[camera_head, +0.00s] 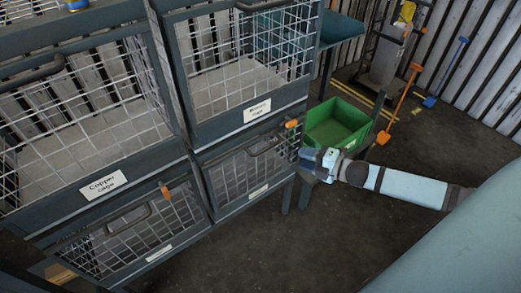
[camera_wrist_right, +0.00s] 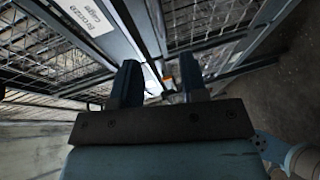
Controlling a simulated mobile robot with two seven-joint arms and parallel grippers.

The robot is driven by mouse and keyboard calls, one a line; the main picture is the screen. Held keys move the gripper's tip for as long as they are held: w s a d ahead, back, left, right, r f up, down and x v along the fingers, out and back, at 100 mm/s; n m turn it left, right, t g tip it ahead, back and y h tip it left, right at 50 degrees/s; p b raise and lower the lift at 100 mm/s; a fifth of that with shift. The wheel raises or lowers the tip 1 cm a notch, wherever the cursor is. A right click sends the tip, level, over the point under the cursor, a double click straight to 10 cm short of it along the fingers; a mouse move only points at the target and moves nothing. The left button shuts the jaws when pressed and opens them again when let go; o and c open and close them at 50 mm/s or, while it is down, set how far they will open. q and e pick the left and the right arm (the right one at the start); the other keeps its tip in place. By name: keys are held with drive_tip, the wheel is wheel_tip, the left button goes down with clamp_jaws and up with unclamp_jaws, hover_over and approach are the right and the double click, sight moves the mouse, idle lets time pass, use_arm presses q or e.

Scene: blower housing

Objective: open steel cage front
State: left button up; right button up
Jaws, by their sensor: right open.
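Wire-mesh cages stand stacked two high in a dark frame. The lower right cage (camera_head: 243,172) has a closed mesh front, a dark handle (camera_head: 266,146) near its top and an orange latch piece (camera_head: 291,123) at its upper right corner. The lower left cage (camera_head: 125,232) has a similar front and orange piece (camera_head: 165,190). Their small labels are too small to read, so I cannot tell which is steel. My right gripper (camera_head: 305,157) is just right of the lower right cage. My left gripper is not visible.
Above are cages labelled copper (camera_head: 103,185) and, apparently, bronze (camera_head: 257,111). A green bin (camera_head: 335,124) stands close behind my right gripper. An orange shovel (camera_head: 383,136) and a blue one (camera_head: 430,101) lean farther back. The dark floor in front (camera_head: 270,245) is clear.

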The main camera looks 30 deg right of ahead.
sight(267, 148)
drive_tip(key=b+x, duration=0.1)
drive_tip(key=x, duration=1.2)
drive_tip(key=shift+w+a, duration=0.2)
drive_tip(key=shift+a, duration=0.05)
drive_tip(key=shift+c, duration=0.4)
clamp_jaws()
